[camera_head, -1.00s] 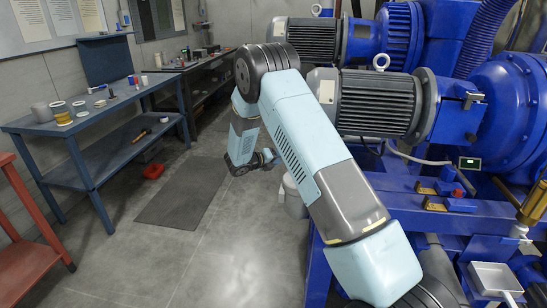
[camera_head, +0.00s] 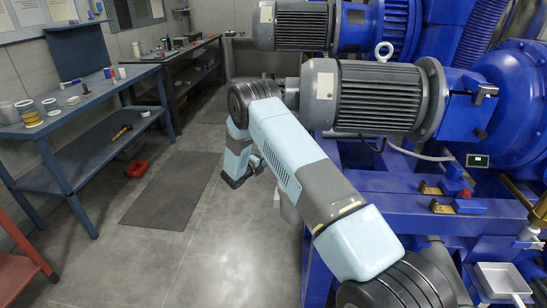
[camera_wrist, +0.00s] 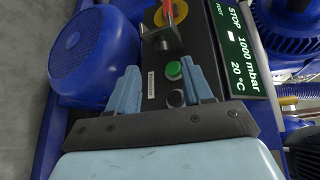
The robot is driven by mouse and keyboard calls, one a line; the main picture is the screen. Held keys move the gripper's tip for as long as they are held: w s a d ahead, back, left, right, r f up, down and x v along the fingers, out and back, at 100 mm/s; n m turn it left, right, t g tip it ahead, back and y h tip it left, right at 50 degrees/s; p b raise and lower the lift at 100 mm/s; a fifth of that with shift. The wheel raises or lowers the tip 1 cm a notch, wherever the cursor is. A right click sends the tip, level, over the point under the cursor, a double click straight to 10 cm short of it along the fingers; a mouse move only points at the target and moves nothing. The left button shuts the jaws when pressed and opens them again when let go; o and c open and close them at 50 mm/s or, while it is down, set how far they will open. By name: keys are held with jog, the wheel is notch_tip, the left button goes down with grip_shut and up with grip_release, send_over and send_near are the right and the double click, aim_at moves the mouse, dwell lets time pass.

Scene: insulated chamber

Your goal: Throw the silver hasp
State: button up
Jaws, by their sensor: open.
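In the wrist view, my gripper (camera_wrist: 159,66) has two pale blue fingers spread apart with nothing between them. They point at a dark control panel (camera_wrist: 195,55). A small silver metal piece (camera_wrist: 163,38) sits at the panel's far end, beside a red handle (camera_wrist: 168,12) over a yellow disc; I cannot tell for sure that it is the hasp. In the head view, a small silver latch-like part (camera_head: 486,91) sits on a blue box beside the grey motor; it may be another hasp. My fingers do not show clearly in the head view.
The panel has a green button (camera_wrist: 174,70), a dark button (camera_wrist: 176,98) and a display (camera_wrist: 235,45) reading STOP, 1000 mbar, 20 °C. A blue motor (camera_wrist: 85,60) stands close to the left finger. A workbench (camera_head: 85,110) is at left; the floor between is mostly clear.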

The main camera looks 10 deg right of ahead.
jog(key=x, duration=0.7)
jog(key=shift+c, duration=0.5)
grip_shut()
